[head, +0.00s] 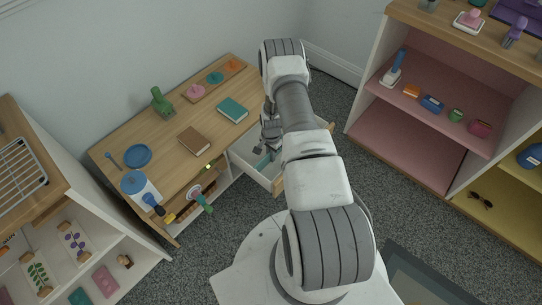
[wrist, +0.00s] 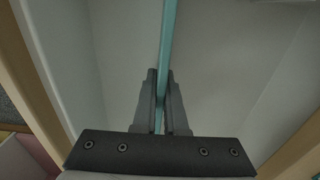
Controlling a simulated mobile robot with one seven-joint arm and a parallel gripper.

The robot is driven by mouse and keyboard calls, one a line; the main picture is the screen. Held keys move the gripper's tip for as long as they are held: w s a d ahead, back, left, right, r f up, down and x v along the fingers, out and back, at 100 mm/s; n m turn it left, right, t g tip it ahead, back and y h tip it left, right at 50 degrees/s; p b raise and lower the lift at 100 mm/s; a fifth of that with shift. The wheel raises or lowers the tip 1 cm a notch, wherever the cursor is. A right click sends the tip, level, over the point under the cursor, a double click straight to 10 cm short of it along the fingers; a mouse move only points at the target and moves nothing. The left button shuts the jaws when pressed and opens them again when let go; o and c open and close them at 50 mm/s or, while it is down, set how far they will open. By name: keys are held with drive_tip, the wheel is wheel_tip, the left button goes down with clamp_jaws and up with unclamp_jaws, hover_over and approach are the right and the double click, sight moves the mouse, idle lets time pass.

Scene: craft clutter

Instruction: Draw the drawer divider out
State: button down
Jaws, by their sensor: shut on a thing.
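A thin teal drawer divider (wrist: 168,40) runs up the middle of the wrist view, standing on edge inside a pale drawer. My gripper (wrist: 161,80) is shut on the divider, one finger on each side of it. In the head view, the open drawer (head: 250,172) sticks out from the wooden desk, and a bit of the teal divider (head: 263,164) shows inside it. My gripper (head: 262,148) is over the drawer there, partly hidden by my arm. The divider's lower edge cannot be made out.
The wooden desk (head: 165,115) holds a teal book (head: 232,110), a brown book (head: 194,141), a green figure (head: 161,102) and a blue plate (head: 138,155). Shelves stand at right (head: 420,140) and left. Drawer walls (wrist: 65,70) flank my gripper.

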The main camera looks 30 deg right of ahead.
drive_tip(key=shift+r, duration=0.4)
drive_tip(key=shift+r+p, duration=2.95)
drive_tip(key=shift+r, duration=1.45)
